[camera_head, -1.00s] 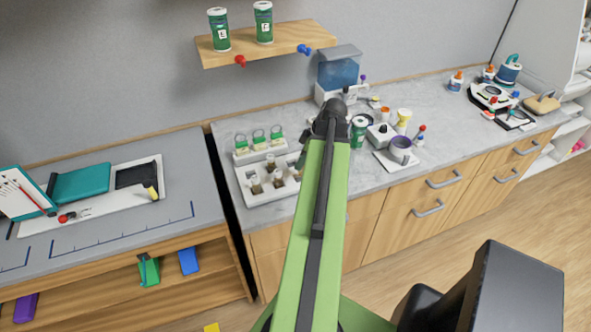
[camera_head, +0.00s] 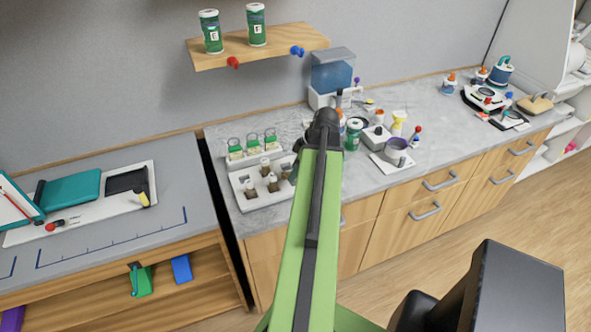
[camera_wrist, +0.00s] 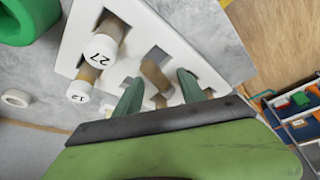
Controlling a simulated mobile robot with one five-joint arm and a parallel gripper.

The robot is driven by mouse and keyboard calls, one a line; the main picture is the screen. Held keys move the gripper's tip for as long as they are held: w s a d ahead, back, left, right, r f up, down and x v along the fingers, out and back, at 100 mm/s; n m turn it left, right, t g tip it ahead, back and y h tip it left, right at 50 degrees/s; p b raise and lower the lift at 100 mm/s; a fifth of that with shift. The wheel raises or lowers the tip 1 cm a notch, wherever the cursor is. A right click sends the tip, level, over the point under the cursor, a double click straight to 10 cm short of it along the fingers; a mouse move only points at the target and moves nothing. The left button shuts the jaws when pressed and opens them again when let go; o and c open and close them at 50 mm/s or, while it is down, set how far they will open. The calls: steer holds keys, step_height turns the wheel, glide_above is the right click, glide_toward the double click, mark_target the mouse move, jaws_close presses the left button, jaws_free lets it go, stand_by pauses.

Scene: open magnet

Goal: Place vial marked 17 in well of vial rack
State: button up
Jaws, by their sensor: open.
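The white vial rack (camera_head: 248,203) stands on the marble counter, left of my arm in the head view; it fills much of the wrist view (camera_wrist: 193,22). Vials with brown contents and white caps stand in it. In the wrist view one cap reads 27 (camera_wrist: 103,47) and another seems to read 12 (camera_wrist: 79,91). A brown vial (camera_wrist: 154,74) shows between the fingers, its cap end partly hidden by my gripper. No mark 17 is readable. My gripper (camera_wrist: 160,84) is open over the rack; contact with that vial cannot be told. Its fingertips are hidden in the head view.
Green-capped jars (camera_head: 252,144) stand behind the rack. A green-and-white canister (camera_head: 353,134) and a purple-topped cup (camera_head: 396,150) stand right of my arm. A blue-tanked machine (camera_head: 332,76) is behind. A gap separates the left desk (camera_head: 120,230) from the counter.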

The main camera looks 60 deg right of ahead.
steer(key=p+v, duration=1)
steer(key=v, duration=0.1)
steer(key=shift+s+r, duration=0.2)
steer(key=shift+r, duration=0.05)
